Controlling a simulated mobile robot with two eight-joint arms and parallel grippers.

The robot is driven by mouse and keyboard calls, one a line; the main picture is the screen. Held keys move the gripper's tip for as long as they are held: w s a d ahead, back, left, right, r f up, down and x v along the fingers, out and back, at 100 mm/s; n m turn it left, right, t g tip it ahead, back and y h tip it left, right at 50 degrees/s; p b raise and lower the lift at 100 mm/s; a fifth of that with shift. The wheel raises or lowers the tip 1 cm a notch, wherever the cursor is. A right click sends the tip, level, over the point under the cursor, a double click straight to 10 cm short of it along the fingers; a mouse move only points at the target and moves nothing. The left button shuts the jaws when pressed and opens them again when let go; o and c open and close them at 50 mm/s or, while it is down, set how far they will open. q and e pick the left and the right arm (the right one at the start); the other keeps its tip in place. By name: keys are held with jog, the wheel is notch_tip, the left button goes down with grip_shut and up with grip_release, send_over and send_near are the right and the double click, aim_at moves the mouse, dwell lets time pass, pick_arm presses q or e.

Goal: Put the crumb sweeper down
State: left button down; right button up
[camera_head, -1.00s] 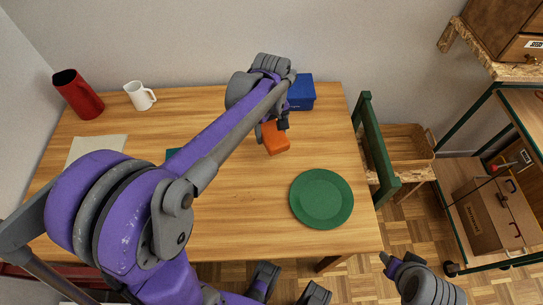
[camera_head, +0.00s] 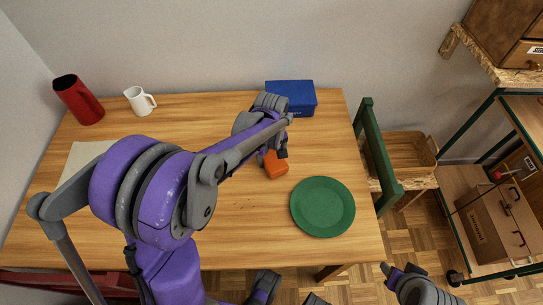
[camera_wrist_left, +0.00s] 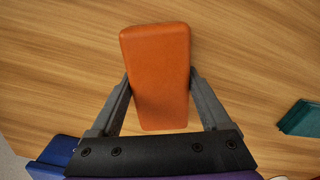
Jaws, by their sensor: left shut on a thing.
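The crumb sweeper, an orange block (camera_head: 276,168), is at the middle right of the wooden table (camera_head: 240,235), behind and left of the green plate (camera_head: 322,207). My left gripper (camera_head: 272,155) is shut on it. In the left wrist view the orange sweeper (camera_wrist_left: 160,75) sits between both fingers (camera_wrist_left: 162,95), over bare wood. I cannot tell whether it touches the table. My right gripper (camera_head: 388,272) is low at the right, off the table; its jaws are too small to judge.
A blue box (camera_head: 298,92) stands at the back edge. A red pitcher (camera_head: 78,100) and white mug (camera_head: 139,101) stand back left. A teal object (camera_wrist_left: 300,118) shows in the wrist view. A green chair (camera_head: 378,155) is at the right.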

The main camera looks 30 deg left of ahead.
pick_arm(q)
jog(key=shift+f, duration=0.3)
grip_release()
jog(key=shift+s+d, duration=0.15)
jog(key=shift+r, duration=0.15)
notch_tip(320, 180, up, 12)
jog(key=p, duration=0.2)
jog(key=s+d+f+m+t, duration=0.2)
jog(key=s+m, duration=0.3)
jog(key=s, duration=0.3)
jog(key=s+d+f+m+t, duration=0.1)
jog(key=s+d+m+t, duration=0.2)
jog(key=s, duration=0.5)
jog(key=d+m, duration=0.1)
jog(key=m, duration=0.1)
jog(key=shift+s+d+f+m, duration=0.15)
jog(key=shift+s+f+m, duration=0.15)
jog(key=shift+f+m, duration=0.1)
